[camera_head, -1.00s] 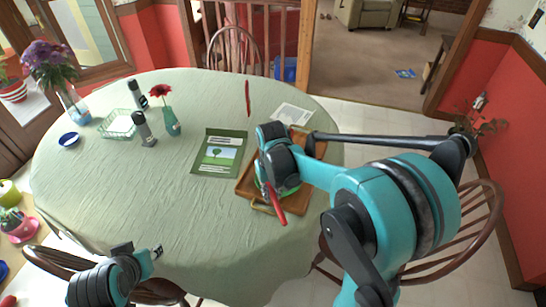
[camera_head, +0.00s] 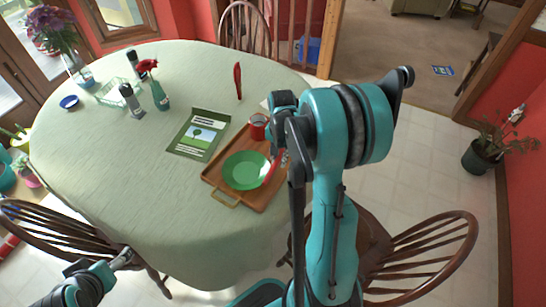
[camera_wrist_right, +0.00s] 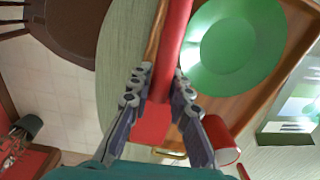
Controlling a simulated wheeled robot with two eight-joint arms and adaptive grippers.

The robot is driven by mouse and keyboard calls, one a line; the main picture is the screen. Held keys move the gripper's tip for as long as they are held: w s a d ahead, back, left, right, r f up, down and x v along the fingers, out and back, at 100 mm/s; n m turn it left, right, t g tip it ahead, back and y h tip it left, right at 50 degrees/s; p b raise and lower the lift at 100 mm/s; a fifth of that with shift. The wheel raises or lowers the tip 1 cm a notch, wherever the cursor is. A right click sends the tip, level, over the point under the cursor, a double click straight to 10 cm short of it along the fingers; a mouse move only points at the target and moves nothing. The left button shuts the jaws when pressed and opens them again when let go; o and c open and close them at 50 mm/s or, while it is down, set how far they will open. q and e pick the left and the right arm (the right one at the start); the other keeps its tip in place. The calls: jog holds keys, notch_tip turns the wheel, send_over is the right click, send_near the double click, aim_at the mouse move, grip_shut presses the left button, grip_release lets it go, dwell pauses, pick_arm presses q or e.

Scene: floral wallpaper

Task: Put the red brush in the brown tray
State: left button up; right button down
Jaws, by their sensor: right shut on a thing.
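The brown tray (camera_head: 221,188) lies on the table's right side. It holds a green plate (camera_head: 246,170) and a red cup (camera_head: 257,127). My right gripper (camera_head: 282,143) is over the tray's right side, shut on the red brush (camera_head: 273,168). In the right wrist view, the brush (camera_wrist_right: 175,35) runs between the fingertips (camera_wrist_right: 160,82), along the tray's edge beside the green plate. I cannot tell whether the brush touches the tray. Part of it is hidden by my gripper. My left gripper (camera_head: 122,259) is at the lower left, away from the tray; its jaw state is unclear.
A green book (camera_head: 200,134) lies left of the tray. Another long red object (camera_head: 238,80) lies farther back. Bottles (camera_head: 131,101), a red-flower vase (camera_head: 160,95), a wire basket (camera_head: 112,92) and a blue bowl (camera_head: 69,102) stand at the back left. A wooden chair (camera_head: 420,255) is at the right.

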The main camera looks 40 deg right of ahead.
jog(key=w+d+f+b, duration=0.1)
jog(key=w+d+f, duration=0.1)
jog(key=w, duration=0.1)
jog(key=w+d+f+b, duration=0.1)
jog(key=w+d+f, duration=0.1)
jog(key=d+f, duration=0.1)
jog(key=shift+w+d, duration=0.25)
jog(key=shift+w, duration=0.15)
jog(key=shift+w+d+f, duration=0.1)
jog(key=shift+f, duration=0.05)
notch_tip(320, 180, down, 4)
jog(key=shift+r+b, duration=0.1)
jog(key=shift+b, duration=1.1)
jog(key=c, duration=1.4)
grip_release()
jog(key=shift+r, duration=0.2)
